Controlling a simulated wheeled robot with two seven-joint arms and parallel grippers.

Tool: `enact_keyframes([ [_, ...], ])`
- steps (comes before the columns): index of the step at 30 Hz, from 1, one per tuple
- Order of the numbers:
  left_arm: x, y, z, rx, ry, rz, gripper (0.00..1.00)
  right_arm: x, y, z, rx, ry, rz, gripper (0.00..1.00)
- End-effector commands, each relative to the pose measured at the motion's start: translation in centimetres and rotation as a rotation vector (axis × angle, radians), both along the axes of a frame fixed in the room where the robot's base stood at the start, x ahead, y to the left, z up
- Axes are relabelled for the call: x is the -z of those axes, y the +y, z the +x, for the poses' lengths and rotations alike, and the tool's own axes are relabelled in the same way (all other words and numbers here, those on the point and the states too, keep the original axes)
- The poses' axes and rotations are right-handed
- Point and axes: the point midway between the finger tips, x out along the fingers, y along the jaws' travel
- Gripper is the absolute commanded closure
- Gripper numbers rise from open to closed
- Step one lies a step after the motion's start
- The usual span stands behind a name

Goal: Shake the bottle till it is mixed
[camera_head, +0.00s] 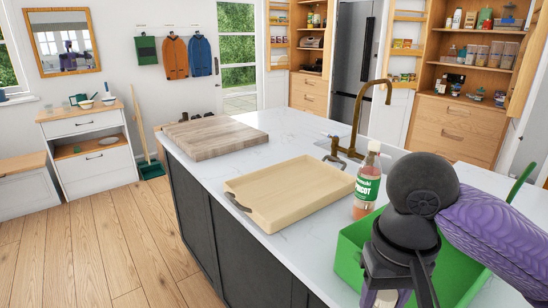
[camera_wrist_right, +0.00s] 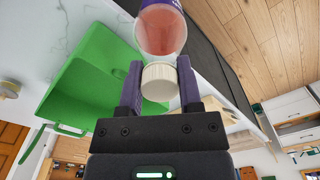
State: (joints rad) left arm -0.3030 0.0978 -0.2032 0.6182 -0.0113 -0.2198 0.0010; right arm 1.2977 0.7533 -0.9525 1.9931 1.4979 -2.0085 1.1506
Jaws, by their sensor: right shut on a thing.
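My right gripper (camera_head: 386,296) points down at the bottom of the head view, in front of the green box. In the right wrist view, my right gripper (camera_wrist_right: 158,85) is shut on a bottle (camera_wrist_right: 163,35) at its white ribbed cap, with the body hanging beyond the fingers. This bottle has reddish contents and a strip of purple label; its far end is cut off. In the head view it is mostly hidden by my wrist. A second bottle (camera_head: 367,183), with a white cap and green label, stands upright on the counter. My left gripper is out of view.
An open green box (camera_head: 349,255) with a handle stands on the white counter (camera_head: 290,238), beside the second bottle. A wooden tray (camera_head: 290,192), a thick cutting board (camera_head: 216,138) and a brass tap (camera_head: 362,115) are further back. The counter's front edge is near.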

Motion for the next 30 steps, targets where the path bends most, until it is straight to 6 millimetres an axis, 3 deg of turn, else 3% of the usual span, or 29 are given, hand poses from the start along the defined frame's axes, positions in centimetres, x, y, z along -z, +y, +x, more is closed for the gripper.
enact_keyframes([
  [1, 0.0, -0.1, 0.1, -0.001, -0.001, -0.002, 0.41, 1.3, -0.1, -0.3, -0.001, 0.025, -0.01, 1.0],
  [3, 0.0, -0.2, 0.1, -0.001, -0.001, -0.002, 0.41, 6.7, -0.2, -0.5, 0.001, 0.035, -0.013, 1.0],
  [4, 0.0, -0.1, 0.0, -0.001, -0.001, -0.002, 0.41, 5.8, -0.1, -0.2, 0.0, 0.02, -0.008, 1.0],
  [5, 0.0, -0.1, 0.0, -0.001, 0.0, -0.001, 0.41, 2.0, 0.1, 0.0, -0.005, 0.001, -0.002, 1.0],
  [6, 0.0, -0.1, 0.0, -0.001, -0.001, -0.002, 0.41, 0.1, -0.1, 0.0, -0.002, 0.004, -0.007, 1.0],
  [7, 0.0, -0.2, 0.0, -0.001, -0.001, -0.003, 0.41, 0.2, -0.1, -0.2, -0.002, 0.014, -0.009, 1.0],
  [8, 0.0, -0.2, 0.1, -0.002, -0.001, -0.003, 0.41, 2.1, -0.1, -0.4, -0.002, 0.03, -0.009, 1.0],
  [9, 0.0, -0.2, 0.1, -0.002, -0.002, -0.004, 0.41, 5.7, -0.2, -0.6, -0.001, 0.039, -0.013, 1.0],
  [10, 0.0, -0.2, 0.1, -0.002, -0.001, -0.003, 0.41, 6.9, -0.2, -0.5, 0.0, 0.032, -0.013, 1.0],
  [11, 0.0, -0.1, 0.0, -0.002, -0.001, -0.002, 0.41, 4.6, 0.0, -0.1, -0.002, 0.012, -0.006, 1.0],
  [12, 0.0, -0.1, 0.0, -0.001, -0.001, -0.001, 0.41, 0.7, 0.0, 0.0, -0.004, 0.0, -0.005, 1.0],
  [13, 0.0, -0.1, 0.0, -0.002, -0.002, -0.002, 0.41, 0.0, -0.1, -0.1, -0.003, 0.007, -0.007, 1.0],
  [14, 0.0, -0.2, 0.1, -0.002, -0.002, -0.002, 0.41, 0.7, -0.1, -0.2, -0.002, 0.019, -0.009, 1.0],
  [16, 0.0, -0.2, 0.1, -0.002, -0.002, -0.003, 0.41, 6.4, -0.2, -0.6, 0.0, 0.038, -0.014, 1.0],
  [17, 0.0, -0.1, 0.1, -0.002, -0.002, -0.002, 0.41, 7.0, -0.1, -0.4, -0.001, 0.029, -0.011, 1.0],
  [30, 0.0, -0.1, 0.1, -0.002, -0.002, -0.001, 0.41, 6.4, -0.1, -0.2, -0.002, 0.019, -0.008, 1.0],
])
